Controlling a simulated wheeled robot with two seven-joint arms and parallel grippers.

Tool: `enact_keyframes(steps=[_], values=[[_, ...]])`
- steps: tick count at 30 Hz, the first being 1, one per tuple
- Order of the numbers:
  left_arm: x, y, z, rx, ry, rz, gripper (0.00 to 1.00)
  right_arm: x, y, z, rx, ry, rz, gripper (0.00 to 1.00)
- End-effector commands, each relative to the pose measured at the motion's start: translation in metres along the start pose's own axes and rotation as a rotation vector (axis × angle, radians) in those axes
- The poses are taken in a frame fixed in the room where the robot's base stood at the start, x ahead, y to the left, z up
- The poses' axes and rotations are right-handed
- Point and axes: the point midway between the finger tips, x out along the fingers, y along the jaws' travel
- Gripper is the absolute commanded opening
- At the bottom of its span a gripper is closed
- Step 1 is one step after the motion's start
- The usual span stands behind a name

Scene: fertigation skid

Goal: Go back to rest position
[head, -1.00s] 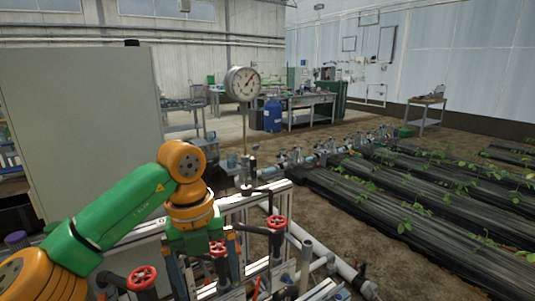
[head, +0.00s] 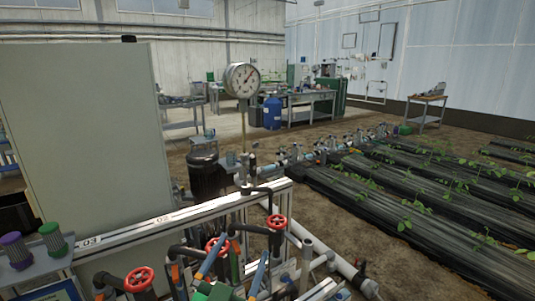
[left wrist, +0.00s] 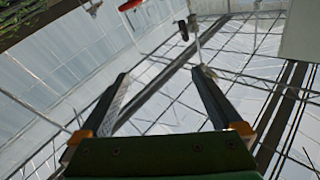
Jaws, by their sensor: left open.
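My left gripper (head: 243,256) is low at the bottom of the head view, in front of the pipework, with its fingers pointing up. In the left wrist view, the left gripper (left wrist: 160,75) is open, with its two fingers wide apart and nothing between them. Beyond the fingers that view shows mostly the greenhouse roof and wall frames. Most of the left arm is out of the head view. My right gripper is in neither view.
The skid has red handwheels (head: 276,222) and a pressure gauge (head: 241,80) on a stem close by. A large grey cabinet (head: 85,125) stands at the left. Purple-capped (head: 15,249) and green-capped (head: 54,241) cartridges stand at the far left. Planted beds lie at the right.

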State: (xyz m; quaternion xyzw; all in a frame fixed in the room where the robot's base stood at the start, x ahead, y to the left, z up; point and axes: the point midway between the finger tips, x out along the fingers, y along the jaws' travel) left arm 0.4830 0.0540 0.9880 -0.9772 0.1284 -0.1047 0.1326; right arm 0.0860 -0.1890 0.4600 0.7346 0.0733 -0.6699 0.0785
Motion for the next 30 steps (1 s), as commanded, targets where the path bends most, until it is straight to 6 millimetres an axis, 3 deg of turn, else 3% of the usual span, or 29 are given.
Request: enact_keyframes(steps=[1,3,6,9,12,19,25,30], values=[[-0.022,-0.009,0.044,-0.057,-0.183,-0.045,1.00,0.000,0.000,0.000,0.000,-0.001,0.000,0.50],[-0.060,-0.015,0.098,-0.113,-0.429,-0.081,1.00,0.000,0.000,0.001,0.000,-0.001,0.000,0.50],[-0.117,-0.013,0.150,-0.166,-0.707,-0.086,1.00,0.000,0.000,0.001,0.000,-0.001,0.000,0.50],[-0.170,-0.005,0.181,-0.204,-0.927,-0.064,1.00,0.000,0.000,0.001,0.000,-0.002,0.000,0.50],[-0.219,0.004,0.199,-0.231,-1.111,-0.028,1.00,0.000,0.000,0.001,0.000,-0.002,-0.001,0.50],[-0.322,0.026,0.209,-0.283,-1.463,0.089,1.00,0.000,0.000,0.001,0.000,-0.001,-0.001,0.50],[-0.322,0.043,0.267,-0.281,-1.492,0.099,1.00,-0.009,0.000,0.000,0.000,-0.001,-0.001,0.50],[-0.343,0.062,0.319,-0.279,-1.529,0.115,1.00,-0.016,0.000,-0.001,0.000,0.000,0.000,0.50]])
